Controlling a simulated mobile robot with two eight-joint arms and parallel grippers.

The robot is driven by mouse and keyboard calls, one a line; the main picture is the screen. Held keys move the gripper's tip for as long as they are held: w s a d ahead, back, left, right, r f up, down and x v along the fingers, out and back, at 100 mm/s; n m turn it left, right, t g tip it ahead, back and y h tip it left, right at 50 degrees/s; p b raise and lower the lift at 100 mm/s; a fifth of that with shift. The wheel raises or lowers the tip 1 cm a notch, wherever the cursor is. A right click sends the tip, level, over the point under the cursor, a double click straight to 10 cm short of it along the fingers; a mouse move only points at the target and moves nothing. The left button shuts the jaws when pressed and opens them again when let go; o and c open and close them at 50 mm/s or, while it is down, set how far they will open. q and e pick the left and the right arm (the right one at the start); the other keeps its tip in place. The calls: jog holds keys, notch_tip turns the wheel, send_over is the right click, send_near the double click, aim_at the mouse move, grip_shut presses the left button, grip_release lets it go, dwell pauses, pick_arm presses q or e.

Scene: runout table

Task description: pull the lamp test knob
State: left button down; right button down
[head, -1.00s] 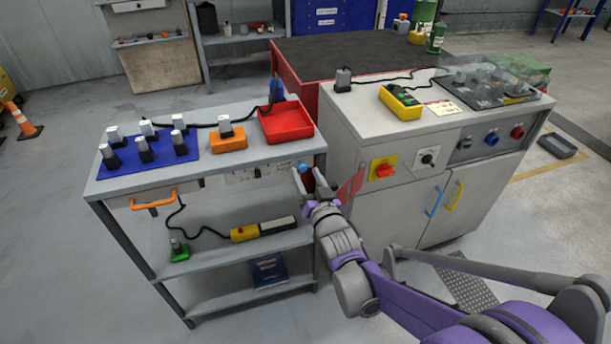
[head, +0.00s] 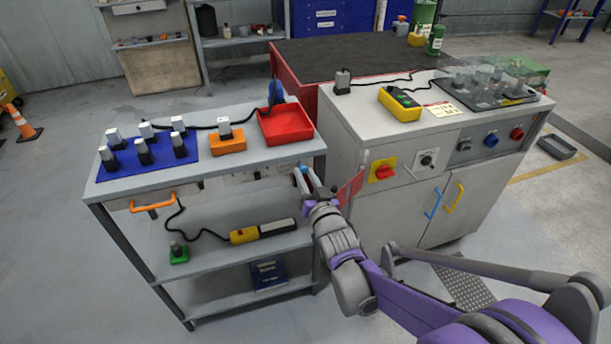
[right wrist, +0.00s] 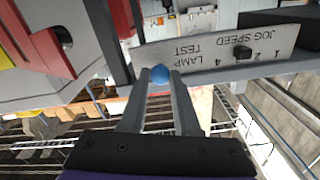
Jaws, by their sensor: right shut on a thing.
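The lamp test knob (right wrist: 158,75) is round and blue, beside the upside-down words LAMP TEST on a pale panel (right wrist: 215,52) in the right wrist view. In the head view the panel (head: 240,178) is on the front edge of the left bench, and a little of the blue knob (head: 299,170) shows at its right end. My right gripper (head: 305,172) reaches it from the front. In the right wrist view my right gripper (right wrist: 159,80) has one finger on each side of the knob, shut on it. My left gripper is not in view.
A black jog speed knob (right wrist: 242,52) is on the same panel. Right of my gripper stands a grey cabinet (head: 340,140) with a red rotary switch (head: 384,172) on a yellow plate. A red tray (head: 286,125) sits on the bench top above. The floor in front is open.

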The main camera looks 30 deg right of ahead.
jog(key=shift+p+v, duration=0.35)
jog(key=shift+v, duration=0.5)
jog(key=c, duration=0.6)
grip_release()
jog(key=p+v, duration=0.1)
jog(key=v, duration=0.9)
jog(key=shift+s, duration=0.4)
